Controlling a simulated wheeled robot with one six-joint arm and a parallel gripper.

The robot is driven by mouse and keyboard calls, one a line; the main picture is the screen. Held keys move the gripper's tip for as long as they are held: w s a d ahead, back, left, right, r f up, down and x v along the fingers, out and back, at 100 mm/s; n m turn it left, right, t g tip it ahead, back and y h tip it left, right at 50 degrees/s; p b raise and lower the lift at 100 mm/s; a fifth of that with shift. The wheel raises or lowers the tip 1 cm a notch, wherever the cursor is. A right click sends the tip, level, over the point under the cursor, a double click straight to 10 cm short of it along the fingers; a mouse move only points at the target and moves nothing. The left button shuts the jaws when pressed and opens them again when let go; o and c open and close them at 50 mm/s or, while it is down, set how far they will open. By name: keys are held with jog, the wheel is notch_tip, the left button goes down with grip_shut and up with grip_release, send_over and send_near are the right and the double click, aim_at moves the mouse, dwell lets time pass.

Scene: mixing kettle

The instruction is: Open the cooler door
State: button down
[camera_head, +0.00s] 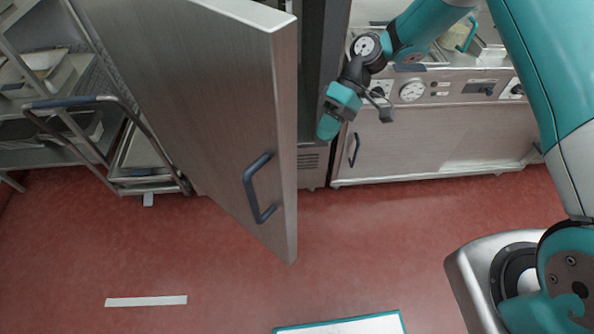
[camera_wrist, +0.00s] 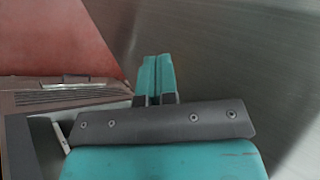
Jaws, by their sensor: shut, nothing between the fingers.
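The cooler door (camera_head: 215,100) is a large brushed-metal panel that stands swung out, well away from the cooler (camera_head: 312,130). Its dark curved handle (camera_head: 259,188) is on the face turned to the left, near the free edge. My gripper (camera_head: 328,126) is to the right of the door's edge, in front of the cooler opening, apart from the handle. In the wrist view my gripper (camera_wrist: 156,75) has its teal fingers together and empty. The metal surface of the door (camera_wrist: 255,60) fills the right side there, close by; contact cannot be told. The handle is hidden in that view.
A counter unit (camera_head: 440,140) with gauges and knobs stands to the right of the cooler. A wire rack (camera_head: 60,75) and a tube-framed cart (camera_head: 135,150) stand at the left. The red floor (camera_head: 220,270) in front is mostly clear.

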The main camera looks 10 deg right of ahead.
aim_at(296, 175)
jog(key=shift+s+a+f+p, duration=0.85)
jog(key=shift+s+a+f, duration=0.05)
jog(key=shift+s+a, duration=0.3)
jog(key=shift+s+a+f+p, duration=0.85)
jog(key=shift+s+a+f, duration=0.1)
jog(key=shift+s+a, duration=0.25)
jog(key=shift+s+a+f+p, duration=0.9)
jog(key=shift+s+a, duration=0.2)
jog(key=shift+a, duration=0.15)
jog(key=shift+a, duration=0.1)
